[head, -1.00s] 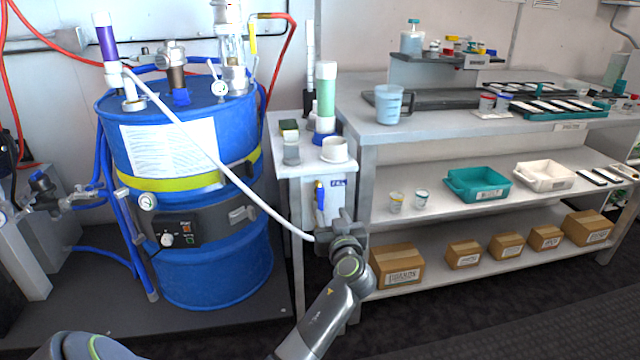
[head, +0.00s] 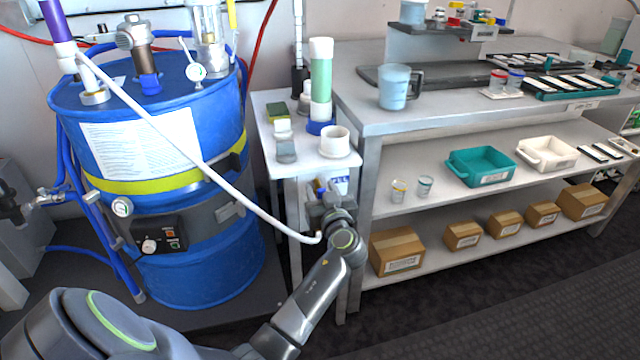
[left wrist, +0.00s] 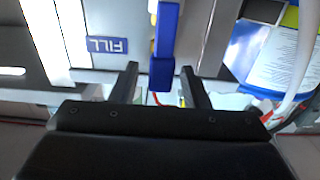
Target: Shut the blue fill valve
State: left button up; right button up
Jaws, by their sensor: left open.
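The fill valve's blue lever (left wrist: 163,40) stands upright in the left wrist view. Its near end lies between the tips of my left gripper (left wrist: 159,71), with a gap visible on both sides. The left gripper is open. The label also shows upside down in the left wrist view (left wrist: 107,45). My right gripper is not in view.
A white hose (head: 215,178) runs from the top of the blue drum (head: 205,278) down to beside my left gripper. A white cup (head: 335,143) and a green-filled column (head: 320,85) stand on the stand top. A shelved bench (head: 365,190) is close on the right.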

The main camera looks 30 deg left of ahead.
pick_arm(q)
jog(key=shift+d, duration=0.1)
jog(key=shift+c, duration=0.3)
grip_shut()
